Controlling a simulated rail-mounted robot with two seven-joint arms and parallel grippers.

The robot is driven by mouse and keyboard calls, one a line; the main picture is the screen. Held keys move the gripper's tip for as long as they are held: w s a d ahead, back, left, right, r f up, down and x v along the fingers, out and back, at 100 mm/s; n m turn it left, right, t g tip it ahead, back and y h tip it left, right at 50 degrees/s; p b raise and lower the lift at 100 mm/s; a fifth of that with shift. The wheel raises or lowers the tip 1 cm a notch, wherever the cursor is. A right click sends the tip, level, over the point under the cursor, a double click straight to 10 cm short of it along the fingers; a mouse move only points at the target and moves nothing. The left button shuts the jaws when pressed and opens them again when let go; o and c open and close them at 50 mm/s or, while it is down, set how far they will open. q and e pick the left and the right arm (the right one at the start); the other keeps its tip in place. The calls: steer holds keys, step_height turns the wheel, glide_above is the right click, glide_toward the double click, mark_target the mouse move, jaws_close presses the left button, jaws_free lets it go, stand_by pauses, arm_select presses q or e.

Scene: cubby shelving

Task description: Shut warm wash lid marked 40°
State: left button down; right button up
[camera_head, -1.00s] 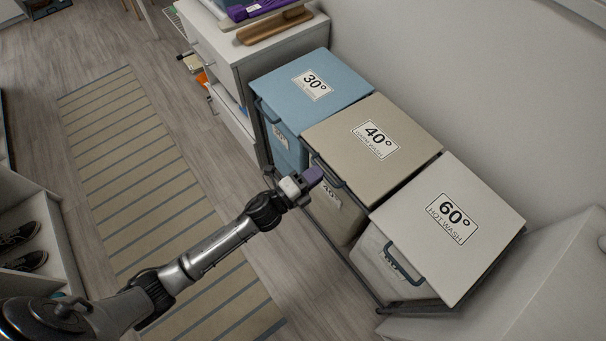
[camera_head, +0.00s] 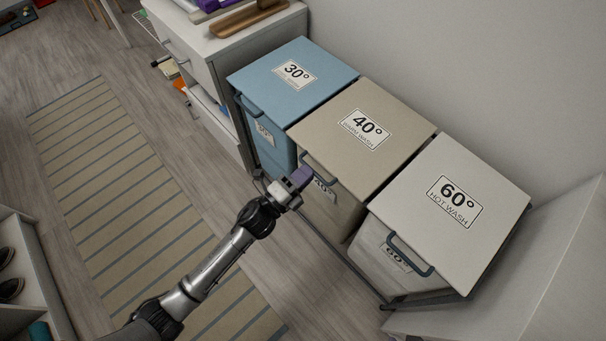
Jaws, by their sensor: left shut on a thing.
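The warm wash bin has a beige lid (camera_head: 385,133) marked 40°, between the blue and pale bins. The lid lies flat over its bin, level with the neighbouring lids. Its dark front handle (camera_head: 322,165) shows below the lid's front edge. My left gripper (camera_head: 299,178) is in front of this bin, just below and left of the handle. My right gripper is out of view.
The blue 30° lid (camera_head: 291,78) and pale 60° lid (camera_head: 450,205) are also down. A white drawer unit (camera_head: 200,50) stands beyond them. A wall runs behind the bins. The striped rug (camera_head: 135,185) and floor left of the bins are clear.

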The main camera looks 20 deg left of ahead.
arm_select(q)
steer(key=c, duration=1.3)
jaws_free()
steer(key=shift+f, duration=0.5)
steer(key=shift+c, duration=0.2)
steer(key=shift+o, duration=0.8)
steer(key=shift+r, duration=0.15)
steer(key=p+v, duration=0.2)
steer(key=v, duration=1.2)
steer(key=shift+p, duration=0.35)
steer(key=shift+w, duration=0.1)
